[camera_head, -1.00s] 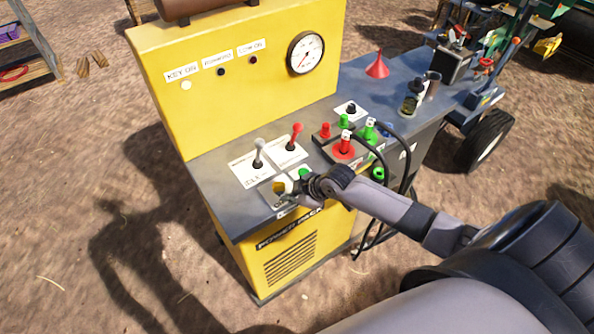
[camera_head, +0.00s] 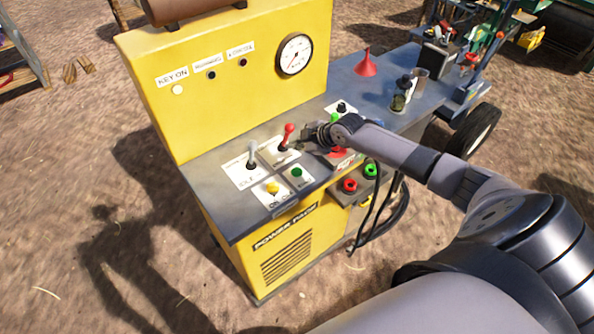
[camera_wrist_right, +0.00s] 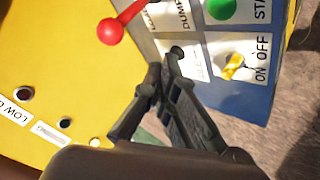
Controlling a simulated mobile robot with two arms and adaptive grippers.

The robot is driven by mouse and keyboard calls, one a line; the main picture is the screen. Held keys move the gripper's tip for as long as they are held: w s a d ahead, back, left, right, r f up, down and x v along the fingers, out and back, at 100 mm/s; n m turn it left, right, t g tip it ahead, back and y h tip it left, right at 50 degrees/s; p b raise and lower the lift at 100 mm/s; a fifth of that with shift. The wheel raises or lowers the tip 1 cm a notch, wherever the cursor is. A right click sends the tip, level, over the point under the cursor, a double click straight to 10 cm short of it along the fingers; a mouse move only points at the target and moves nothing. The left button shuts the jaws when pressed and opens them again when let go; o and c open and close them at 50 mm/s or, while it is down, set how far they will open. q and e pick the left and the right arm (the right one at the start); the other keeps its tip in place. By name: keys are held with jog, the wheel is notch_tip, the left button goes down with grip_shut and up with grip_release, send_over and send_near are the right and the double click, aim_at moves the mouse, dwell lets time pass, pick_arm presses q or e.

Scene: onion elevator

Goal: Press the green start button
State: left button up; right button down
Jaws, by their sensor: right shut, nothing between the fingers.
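The green start button (camera_head: 297,172) is round and sits on a white plate at the front edge of the grey console. It also shows in the right wrist view (camera_wrist_right: 222,8), at the top edge beside a partly cut "STA" label. My right gripper (camera_head: 307,137) is shut and empty, behind and slightly right of the button, near the red lever and apart from the button. Its dark fingers show in the right wrist view (camera_wrist_right: 166,62). My left gripper is not in view.
The yellow ON/OFF switch (camera_head: 272,187) is left of the button. A red-knobbed lever (camera_head: 288,132) and a grey-knobbed lever (camera_head: 252,152) stand behind. Red sockets (camera_head: 349,185) and black cables hang at the right front. A red funnel (camera_head: 366,64) stands farther back.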

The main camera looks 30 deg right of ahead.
jog(key=b, duration=0.6)
send_over(296, 173)
notch_tip(296, 173, down, 8)
jog(key=shift+w+r, duration=0.15)
jog(key=shift+r, duration=0.1)
jog(key=shift+f+b, duration=0.4)
jog(key=shift+f, duration=0.2)
jog(key=shift+f, duration=0.1)
jog(key=shift+f+b, duration=0.3)
jog(key=shift+b, duration=0.05)
jog(key=shift+f+b, duration=0.6)
jog(key=shift+f, duration=0.05)
dwell(0.9)
jog(key=shift+r, duration=0.1)
jog(key=shift+r+p, duration=0.8)
jog(key=shift+r, duration=0.15)
jog(key=shift+r, duration=0.1)
